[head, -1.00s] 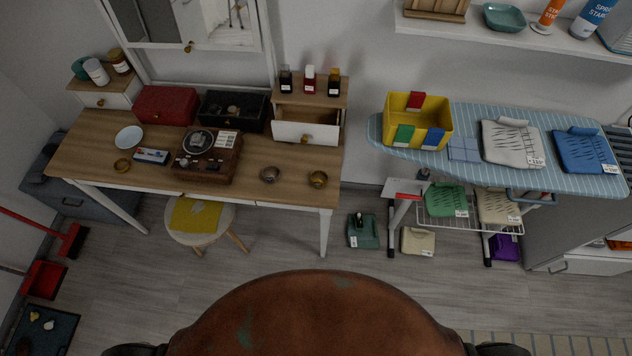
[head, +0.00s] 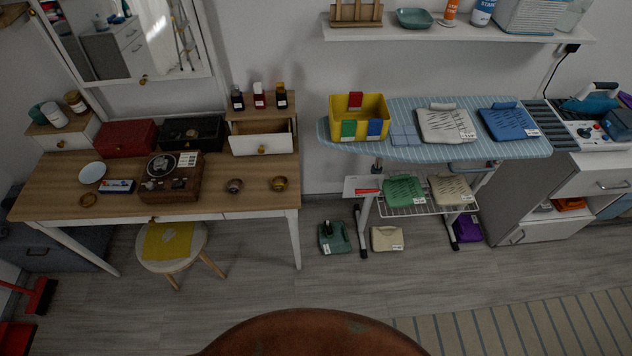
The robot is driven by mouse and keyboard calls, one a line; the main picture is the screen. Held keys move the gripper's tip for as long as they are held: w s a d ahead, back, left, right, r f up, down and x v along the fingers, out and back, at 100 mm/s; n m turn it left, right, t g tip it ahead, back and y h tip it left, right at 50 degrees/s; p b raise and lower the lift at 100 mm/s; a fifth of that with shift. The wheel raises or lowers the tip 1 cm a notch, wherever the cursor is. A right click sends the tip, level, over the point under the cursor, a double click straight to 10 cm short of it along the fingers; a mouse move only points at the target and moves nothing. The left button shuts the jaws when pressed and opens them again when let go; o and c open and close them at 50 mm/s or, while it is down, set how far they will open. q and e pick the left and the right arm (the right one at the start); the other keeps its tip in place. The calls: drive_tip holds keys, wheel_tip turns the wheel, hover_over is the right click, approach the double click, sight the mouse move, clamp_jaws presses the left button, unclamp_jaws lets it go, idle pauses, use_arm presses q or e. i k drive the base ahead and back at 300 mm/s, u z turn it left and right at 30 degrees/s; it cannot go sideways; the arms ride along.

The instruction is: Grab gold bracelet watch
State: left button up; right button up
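Several small round items lie on the wooden dressing table. A gold bracelet-like item (head: 279,183) is near the table's right end. A darker, silvery-brown one (head: 234,186) lies just left of it. A flat gold ring-shaped item (head: 88,199) lies at the left, below a white dish (head: 92,172). They are too small to tell for sure which is the gold bracelet watch. Neither of my grippers is in view.
The dressing table (head: 215,206) also holds a brown watch box (head: 170,188), a red box (head: 125,138) and a black box (head: 192,132). A small drawer (head: 262,144) stands open. A stool (head: 172,262) is before the table. An ironing board (head: 400,150) stands right.

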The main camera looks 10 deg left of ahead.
sight(278, 187)
drive_tip(key=z, duration=0.3)
drive_tip(key=i, duration=0.9)
drive_tip(key=u, duration=1.25)
